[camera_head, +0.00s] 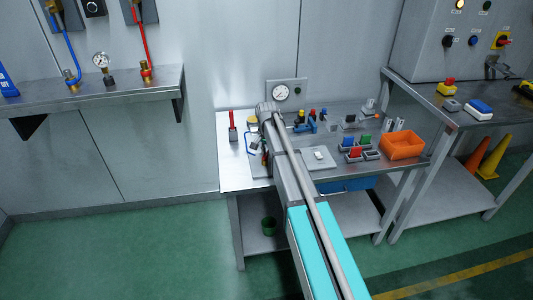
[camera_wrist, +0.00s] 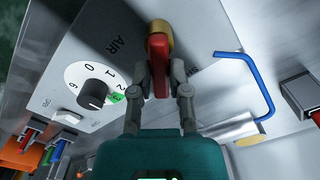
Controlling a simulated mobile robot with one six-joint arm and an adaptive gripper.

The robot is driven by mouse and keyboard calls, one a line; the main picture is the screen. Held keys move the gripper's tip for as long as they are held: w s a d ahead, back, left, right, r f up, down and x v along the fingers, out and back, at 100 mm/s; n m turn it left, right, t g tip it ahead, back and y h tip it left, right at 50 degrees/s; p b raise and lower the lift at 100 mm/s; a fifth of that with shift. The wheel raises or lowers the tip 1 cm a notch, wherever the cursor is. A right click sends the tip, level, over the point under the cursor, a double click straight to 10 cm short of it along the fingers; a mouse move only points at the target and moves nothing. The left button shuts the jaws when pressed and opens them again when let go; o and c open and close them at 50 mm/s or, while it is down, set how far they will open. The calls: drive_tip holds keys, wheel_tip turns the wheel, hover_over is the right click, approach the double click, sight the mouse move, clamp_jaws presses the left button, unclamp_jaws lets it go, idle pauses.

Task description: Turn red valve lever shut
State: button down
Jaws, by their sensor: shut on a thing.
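In the wrist view the red valve lever (camera_wrist: 160,62) runs down from a brass-coloured valve body (camera_wrist: 158,27) at the top of the picture. My gripper (camera_wrist: 160,75) has its two fingers closed on the lever, one on each side. The lever and valve stand on a light grey panel (camera_wrist: 62,60) lettered AIR. In the head view my arm covers most of this spot, and I cannot make out the lever there.
A black dial knob (camera_wrist: 93,94) sits on the panel beside the lever. A blue bent rod (camera_wrist: 255,70) lies to the right. In the head view, an orange bin (camera_head: 402,146) and a pressure gauge (camera_head: 281,92) are further along the workbench (camera_head: 236,176).

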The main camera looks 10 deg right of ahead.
drive_tip(key=n, duration=0.3)
drive_tip(key=shift+w+a+n, duration=0.2)
drive_tip(key=shift+w+n, duration=0.1)
drive_tip(key=shift+w, duration=0.05)
drive_tip(key=shift+a+n, duration=0.2)
drive_tip(key=shift+n, duration=0.8)
drive_tip(key=shift+a+n, duration=0.15)
drive_tip(key=shift+n, duration=0.85)
drive_tip(key=c, duration=0.6)
unclamp_jaws()
drive_tip(key=s+d, duration=0.2)
drive_tip(key=s, duration=2.9)
wheel_tip(320, 180, up, 13)
drive_tip(key=p, duration=1.3)
drive_tip(key=shift+w+a, duration=0.15)
drive_tip(key=shift+w, duration=0.1)
